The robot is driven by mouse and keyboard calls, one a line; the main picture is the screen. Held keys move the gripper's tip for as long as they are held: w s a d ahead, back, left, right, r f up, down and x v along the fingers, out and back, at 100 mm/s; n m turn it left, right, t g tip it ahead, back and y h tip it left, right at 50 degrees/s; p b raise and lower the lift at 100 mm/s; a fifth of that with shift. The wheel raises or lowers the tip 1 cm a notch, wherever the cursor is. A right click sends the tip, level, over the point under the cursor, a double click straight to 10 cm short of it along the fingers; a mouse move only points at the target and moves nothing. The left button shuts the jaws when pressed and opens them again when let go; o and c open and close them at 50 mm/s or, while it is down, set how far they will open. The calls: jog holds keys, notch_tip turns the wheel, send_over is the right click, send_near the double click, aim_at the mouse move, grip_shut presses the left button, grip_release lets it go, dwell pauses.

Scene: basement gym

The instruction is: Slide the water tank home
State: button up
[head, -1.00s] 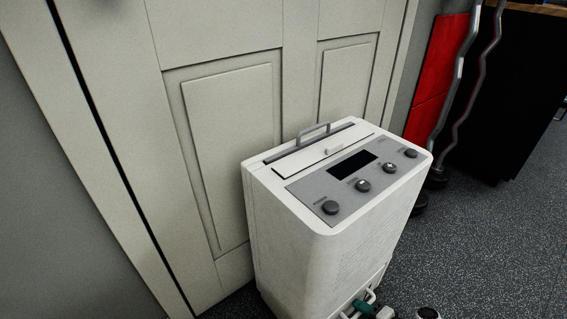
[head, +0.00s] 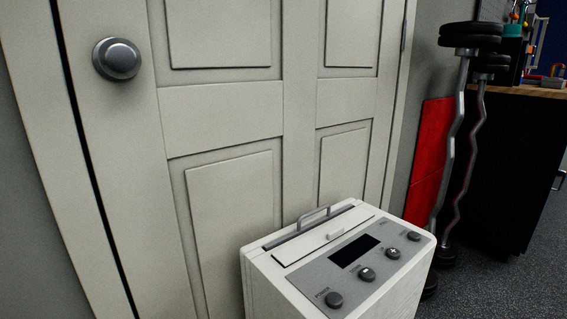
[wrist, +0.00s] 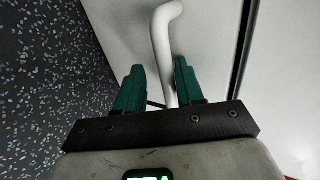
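The white dehumidifier (head: 340,262) stands in front of the door, with its control panel, top flap and grey carry handle in the head view. Its lower front, where the tank sits, is below that view. In the wrist view a white bar handle (wrist: 163,40) bends into a pale flat panel (wrist: 215,45), likely the water tank front. A dark gap runs along the panel's right side. My gripper (wrist: 158,65) has its green fingers apart, one on each side of the bar. The right finger is close to the bar; a gap shows at the left one.
A panelled door (head: 235,115) with a round knob is behind the dehumidifier. Curl bars (head: 455,130) with plates, a red panel (head: 430,160) and a black cabinet (head: 510,170) stand to the right. Speckled dark floor (wrist: 45,80) is open beside the panel.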

jog(key=shift+o, duration=0.5)
jog(key=shift+w+d+r, duration=0.1)
jog(key=shift+w+r, duration=0.2)
jog(key=shift+w, duration=0.05)
jog(key=shift+r, duration=0.1)
jog(key=shift+s+d+r+p, duration=0.15)
jog(key=shift+p, duration=0.15)
jog(key=p+v, duration=0.5)
jog(key=v, duration=0.3)
jog(key=shift+s+d, duration=0.15)
jog(key=shift+s, duration=0.25)
